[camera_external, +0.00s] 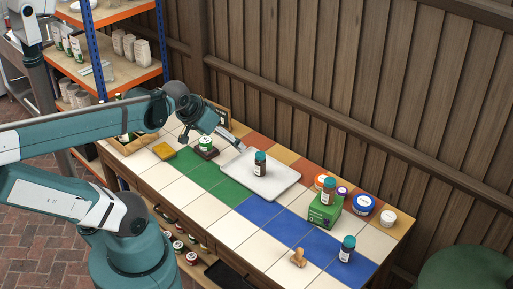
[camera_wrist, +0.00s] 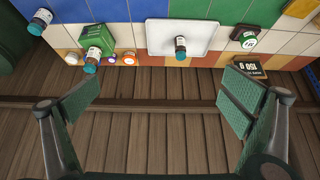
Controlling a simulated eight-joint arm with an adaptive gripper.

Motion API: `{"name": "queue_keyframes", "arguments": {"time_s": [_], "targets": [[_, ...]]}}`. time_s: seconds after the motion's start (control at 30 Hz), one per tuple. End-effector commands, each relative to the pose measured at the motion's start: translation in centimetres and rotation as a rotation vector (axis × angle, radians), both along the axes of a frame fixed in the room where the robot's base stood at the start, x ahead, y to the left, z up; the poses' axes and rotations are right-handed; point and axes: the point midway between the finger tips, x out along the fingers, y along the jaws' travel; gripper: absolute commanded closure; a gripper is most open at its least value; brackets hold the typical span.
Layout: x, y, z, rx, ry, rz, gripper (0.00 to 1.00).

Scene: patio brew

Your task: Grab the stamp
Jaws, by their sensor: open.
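The stamp (camera_external: 298,257), a small light-brown wooden piece with a knob handle, lies near the front edge of the tiled counter, at its right end in the external view. I cannot make it out in the wrist view. My gripper (camera_external: 238,145) is above the back of the counter, left of the white tray and far from the stamp. In the wrist view my gripper (camera_wrist: 160,102) is open, with its two green-padded fingers wide apart and nothing between them.
A teal-capped bottle (camera_external: 347,248) stands right of the stamp. A green box (camera_external: 323,215) with another bottle, and several jars, stand behind. A white tray (camera_external: 280,190) holds a bottle. A wooden fence (camera_external: 350,80) runs behind. Blue and white tiles left of the stamp are clear.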

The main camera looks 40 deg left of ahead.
Motion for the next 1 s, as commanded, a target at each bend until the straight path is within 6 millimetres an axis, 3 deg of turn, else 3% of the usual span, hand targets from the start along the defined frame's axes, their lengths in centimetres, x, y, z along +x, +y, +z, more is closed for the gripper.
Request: {"name": "queue_keyframes", "arguments": {"time_s": [0.07, 0.47, 1.0], "targets": [[0.0, 0.0, 0.0, 0.0, 0.0, 0.0, 0.11], [0.0, -0.01, -0.01, 0.0, 0.0, 0.0, 0.62], [0.47, -0.68, -0.43, -0.029, 0.015, 0.026, 0.62]]}}
